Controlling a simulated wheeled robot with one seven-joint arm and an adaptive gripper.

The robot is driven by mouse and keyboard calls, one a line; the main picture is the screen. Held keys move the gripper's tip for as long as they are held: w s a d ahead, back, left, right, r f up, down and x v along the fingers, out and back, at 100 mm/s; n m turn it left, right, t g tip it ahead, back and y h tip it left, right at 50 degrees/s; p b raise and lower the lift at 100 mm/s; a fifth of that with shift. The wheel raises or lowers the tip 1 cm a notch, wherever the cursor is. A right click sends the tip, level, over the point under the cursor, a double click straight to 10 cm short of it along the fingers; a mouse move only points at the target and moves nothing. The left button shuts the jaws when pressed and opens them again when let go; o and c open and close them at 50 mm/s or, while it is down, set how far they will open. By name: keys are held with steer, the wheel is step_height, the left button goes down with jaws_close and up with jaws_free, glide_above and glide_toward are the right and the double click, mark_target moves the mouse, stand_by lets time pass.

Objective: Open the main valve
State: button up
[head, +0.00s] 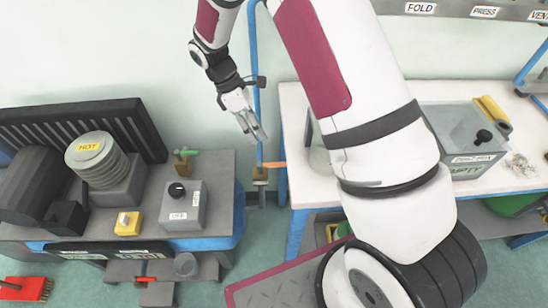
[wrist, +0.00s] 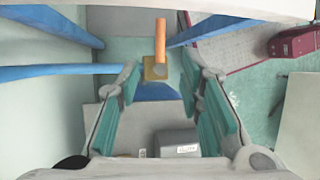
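A valve with an orange lever (head: 272,164) and a brass body (head: 260,174) sits on a vertical blue pipe (head: 257,70) between the two benches. The lever points sideways, across the pipe. No label on the valve is readable. My gripper (head: 257,138) is just above the valve in the head view, pointing down and to the right. In the wrist view, the orange lever (wrist: 160,42) and brass body (wrist: 155,69) show between and beyond the fingertips of my gripper (wrist: 161,72). The teal finger pads are apart, with nothing held between them.
The left bench holds a coiled heater marked HOT (head: 93,155), a grey knob box (head: 184,205), a yellow switch (head: 128,222) and a green-handled valve (head: 187,153). The right white bench (head: 292,105) carries a grey bin (head: 460,135). A red-handled fitting (head: 145,280) is low left.

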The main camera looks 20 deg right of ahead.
steer(key=p+x, duration=0.1)
steer(key=x, duration=1.1)
steer(key=shift+s+d+f, duration=0.1)
steer(key=shift+s+f, duration=0.05)
steer(key=shift+f, duration=0.1)
jaws_close()
